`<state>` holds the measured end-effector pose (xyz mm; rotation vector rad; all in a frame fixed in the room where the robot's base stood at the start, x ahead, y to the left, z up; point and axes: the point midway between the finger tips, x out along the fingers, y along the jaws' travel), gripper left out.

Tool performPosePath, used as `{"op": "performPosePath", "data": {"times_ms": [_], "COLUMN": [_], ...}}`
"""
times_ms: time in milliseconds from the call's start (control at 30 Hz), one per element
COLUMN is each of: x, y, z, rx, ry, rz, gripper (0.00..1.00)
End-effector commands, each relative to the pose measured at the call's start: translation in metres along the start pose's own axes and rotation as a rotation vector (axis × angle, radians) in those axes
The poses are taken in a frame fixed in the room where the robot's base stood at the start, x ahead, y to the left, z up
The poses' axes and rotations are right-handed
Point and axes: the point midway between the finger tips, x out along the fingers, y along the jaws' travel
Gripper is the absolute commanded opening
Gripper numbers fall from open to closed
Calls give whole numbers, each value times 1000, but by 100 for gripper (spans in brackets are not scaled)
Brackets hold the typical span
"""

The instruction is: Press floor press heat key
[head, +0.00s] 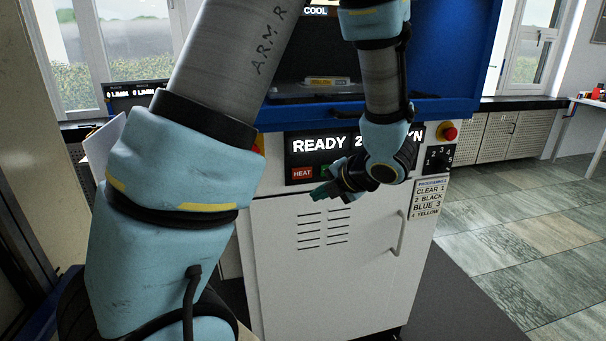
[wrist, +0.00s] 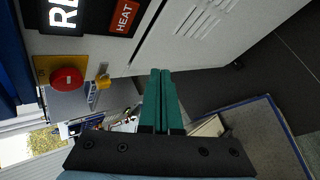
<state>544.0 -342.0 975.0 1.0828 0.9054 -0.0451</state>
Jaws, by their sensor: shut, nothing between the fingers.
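The floor press is a white cabinet (head: 285,270) with a blue upper part (head: 480,60). Its black display reads READY (head: 318,144), partly hidden by my arm. The red heat key (head: 302,173), labelled HEAT, sits below the display at its left end. It also shows at the top of the wrist view (wrist: 124,17). A green key beside it is mostly covered by my gripper. My gripper (head: 320,193) is shut and empty, its green fingers pointing left, just below and right of the heat key in the head view. In the wrist view the fingertips (wrist: 160,72) appear apart from the key.
A red round button (head: 449,133) and a black dial (head: 438,158) sit at the panel's right. The wrist view shows a red button on a yellow plate (wrist: 67,76) near the heat key. A door handle (head: 400,233) sticks out below. Tiled floor (head: 540,230) is clear at right.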

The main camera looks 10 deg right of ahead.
Motion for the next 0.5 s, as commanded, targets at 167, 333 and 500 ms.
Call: {"op": "performPosePath", "data": {"times_ms": [167,333,500], "x": [13,29,44], "y": [9,22,33], "z": [8,21,32], "rx": [0,-1,0], "ry": [2,2,1], "rz": [1,1,1], "gripper": [0,0,0]}}
